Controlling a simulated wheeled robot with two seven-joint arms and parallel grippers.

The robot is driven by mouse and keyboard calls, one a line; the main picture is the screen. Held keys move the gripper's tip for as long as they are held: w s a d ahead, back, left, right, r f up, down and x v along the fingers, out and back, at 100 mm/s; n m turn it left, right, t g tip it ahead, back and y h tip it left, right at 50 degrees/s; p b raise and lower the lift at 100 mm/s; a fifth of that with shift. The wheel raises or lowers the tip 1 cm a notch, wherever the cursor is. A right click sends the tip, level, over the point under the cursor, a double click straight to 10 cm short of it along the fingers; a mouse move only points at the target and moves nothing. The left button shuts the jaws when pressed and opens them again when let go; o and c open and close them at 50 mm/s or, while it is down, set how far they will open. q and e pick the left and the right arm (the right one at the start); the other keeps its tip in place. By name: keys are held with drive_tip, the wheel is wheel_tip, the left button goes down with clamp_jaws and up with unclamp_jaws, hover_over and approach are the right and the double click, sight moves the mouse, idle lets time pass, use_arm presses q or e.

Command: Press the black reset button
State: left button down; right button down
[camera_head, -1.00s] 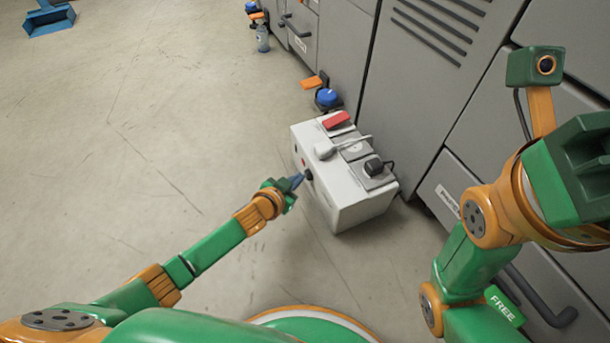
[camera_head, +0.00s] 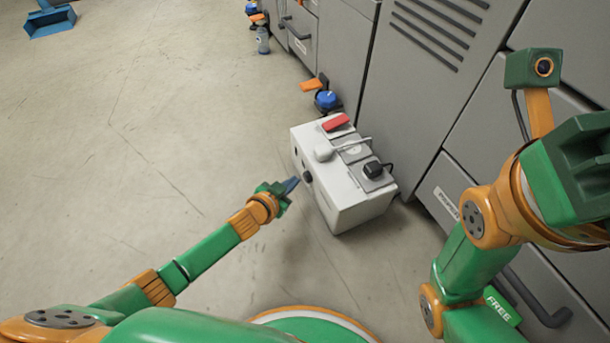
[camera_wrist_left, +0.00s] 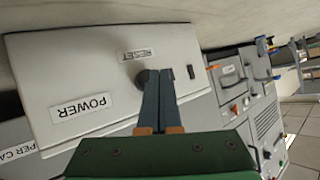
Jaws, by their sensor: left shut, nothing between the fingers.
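The black reset button (camera_head: 307,177) is a round knob on the left side face of a white-grey box (camera_head: 342,205) on the floor. In the left wrist view, the button (camera_wrist_left: 143,78) is beside a RESET label (camera_wrist_left: 136,56), with a POWER label (camera_wrist_left: 84,106) on the same face. My left gripper (camera_head: 296,181) is shut and empty. Its blue-grey tips point at the button, with a small gap in the head view. In the left wrist view, the tips (camera_wrist_left: 158,73) overlap the button's right edge. Of my right gripper, only a dark green body shows at the right edge; its fingers are hidden.
A bottle (camera_head: 263,40) and a blue dustpan-like thing (camera_head: 50,21) are farther off.

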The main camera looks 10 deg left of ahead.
use_arm(q)
drive_tip(key=shift+s+a+p, duration=0.5)
drive_tip(key=shift+s+a, duration=0.2)
drive_tip(key=shift+a, duration=0.35)
drive_tip(key=shift+s+a+p, duration=0.5)
drive_tip(key=shift+s+a, duration=0.2)
drive_tip(key=shift+a, duration=0.35)
